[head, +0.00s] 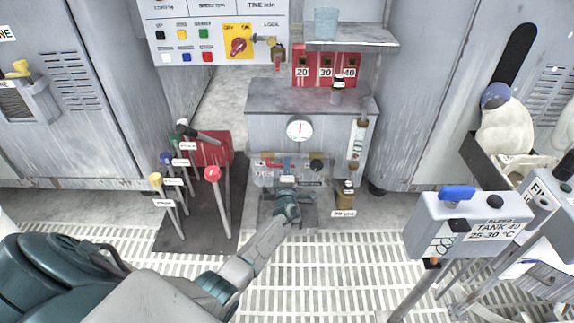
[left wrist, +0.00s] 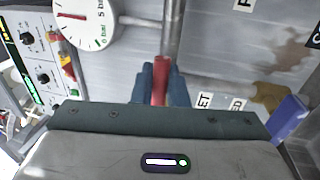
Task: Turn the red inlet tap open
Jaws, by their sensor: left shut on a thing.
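The red inlet tap's handle (left wrist: 160,78) stands between the two blue-grey fingers of my left gripper (left wrist: 160,85) in the left wrist view. The fingers are shut on it. A grey pipe (left wrist: 173,28) runs up behind the handle, roughly in line with it in that view. In the head view my left gripper (head: 287,203) reaches the front of the clear label plate (head: 262,180) under the round gauge (head: 299,128). My gripper and wrist hide much of the tap there. My right gripper is not in view.
A purple-blue piece (left wrist: 289,118) sits to the right of my gripper in the left wrist view. A black knob (head: 316,166) and a dark bottle (head: 345,193) are to the right. Several coloured-top levers, one red-topped (head: 212,175), stand to the left. Floor grating (head: 340,260) lies in front.

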